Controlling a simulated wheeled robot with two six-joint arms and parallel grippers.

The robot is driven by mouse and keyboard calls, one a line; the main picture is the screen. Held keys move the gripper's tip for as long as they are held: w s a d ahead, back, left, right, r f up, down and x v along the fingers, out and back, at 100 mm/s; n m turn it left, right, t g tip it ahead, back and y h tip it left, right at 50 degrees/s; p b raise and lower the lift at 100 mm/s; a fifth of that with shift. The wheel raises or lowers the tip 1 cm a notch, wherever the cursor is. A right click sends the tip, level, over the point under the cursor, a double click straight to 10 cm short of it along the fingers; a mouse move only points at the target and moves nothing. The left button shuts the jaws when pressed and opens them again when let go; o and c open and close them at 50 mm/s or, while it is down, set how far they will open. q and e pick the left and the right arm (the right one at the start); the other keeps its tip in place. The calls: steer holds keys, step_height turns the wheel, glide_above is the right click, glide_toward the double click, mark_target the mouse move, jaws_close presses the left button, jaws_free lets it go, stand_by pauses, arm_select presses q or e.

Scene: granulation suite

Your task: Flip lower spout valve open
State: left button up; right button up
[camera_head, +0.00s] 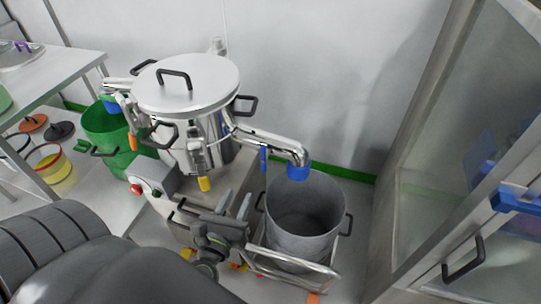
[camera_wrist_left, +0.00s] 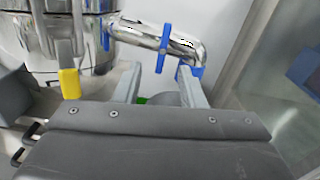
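A steel spout (camera_head: 275,138) comes out of the right side of the lidded steel vessel (camera_head: 190,92) and bends down to a blue end (camera_head: 299,171). A blue valve handle (camera_head: 263,158) sits on this spout and hangs downward across the pipe. In the left wrist view the blue handle (camera_wrist_left: 163,48) stands upright in the picture, beyond the fingers. My left gripper (camera_head: 236,203) is below and left of the handle, apart from it. Its two fingers (camera_wrist_left: 159,86) are spread with nothing held between them. My right gripper is not in view.
A grey bin (camera_head: 303,215) stands under the spout on a steel trolley (camera_head: 290,262). A yellow-tipped part (camera_head: 204,184) hangs at the vessel's front. A glass-panelled door (camera_head: 470,150) is at right. A green bin (camera_head: 108,130) and a table (camera_head: 60,75) are at left.

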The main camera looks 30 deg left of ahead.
arm_select(q)
steer(key=m, duration=0.1)
steer(key=p, duration=0.4)
glide_toward(262, 154)
steer(key=p+x, duration=0.3)
steer(key=x, duration=0.7)
steer(key=shift+w+r, duration=0.1)
steer(key=shift+w, duration=0.25)
jaws_close()
